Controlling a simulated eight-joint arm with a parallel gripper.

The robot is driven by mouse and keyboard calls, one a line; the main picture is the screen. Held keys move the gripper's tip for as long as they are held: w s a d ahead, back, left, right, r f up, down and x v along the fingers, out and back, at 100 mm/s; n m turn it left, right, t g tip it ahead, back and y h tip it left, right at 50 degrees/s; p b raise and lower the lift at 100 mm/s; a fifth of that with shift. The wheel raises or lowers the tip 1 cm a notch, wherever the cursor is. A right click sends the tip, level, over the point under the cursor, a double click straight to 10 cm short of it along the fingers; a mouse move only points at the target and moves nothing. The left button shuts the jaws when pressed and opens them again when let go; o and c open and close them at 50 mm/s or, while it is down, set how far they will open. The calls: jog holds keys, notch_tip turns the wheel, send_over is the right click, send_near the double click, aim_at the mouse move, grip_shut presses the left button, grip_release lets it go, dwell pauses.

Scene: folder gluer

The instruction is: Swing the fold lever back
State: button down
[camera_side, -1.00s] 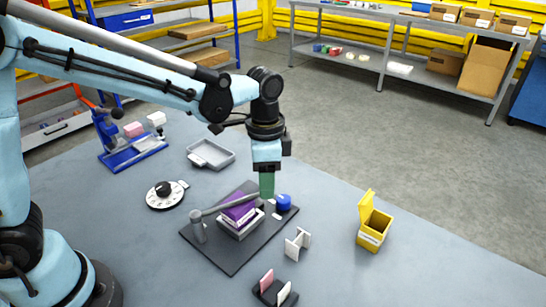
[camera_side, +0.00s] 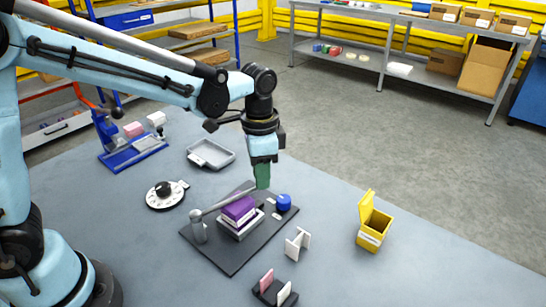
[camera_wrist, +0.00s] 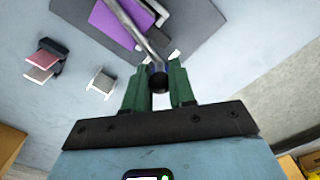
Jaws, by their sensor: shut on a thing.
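The fold lever (camera_side: 222,204) is a grey rod on an upright post (camera_side: 199,233) at the left of a dark base plate (camera_side: 232,264). Its rod runs along the back side of a purple block (camera_side: 238,208) that sits on a light grey block (camera_side: 241,225). My gripper (camera_side: 262,177), with green fingers, is shut on the lever's free end. In the wrist view the lever's dark tip (camera_wrist: 159,80) sits between the two fingers. The fingers partly hide the lever's end in the side view.
A blue round knob (camera_side: 284,202) stands on the plate to the right. A white H-shaped piece (camera_side: 297,244), a holder with pink and white plates (camera_side: 274,291) and an open yellow box (camera_side: 374,230) are nearby. A dial (camera_side: 164,204) and grey tray (camera_side: 211,163) lie behind left.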

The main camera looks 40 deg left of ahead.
jog(key=s+a+n, duration=0.2)
jog(key=a+n, duration=0.8)
jog(key=a, duration=0.2)
jog(key=shift+s+a, duration=0.15)
jog(key=shift+a, duration=0.25)
jog(key=c, duration=1)
grip_release()
notch_tip(320, 180, up, 12)
jog(key=shift+r, duration=0.1)
jog(key=shift+s+d+f+m+t, duration=0.35)
jog(key=shift+s+d+f+t, duration=0.3)
jog(key=shift+s+f+t, duration=0.55)
jog(key=shift+s+d+f+m+t, duration=0.4)
jog(key=shift+s+d+f+t, duration=0.2)
jog(key=shift+s+f+t, duration=0.7)
jog(key=shift+s+d+f+m+t, duration=0.35)
jog(key=shift+s+d+f+t, duration=0.3)
jog(key=shift+s+f+t, duration=0.55)
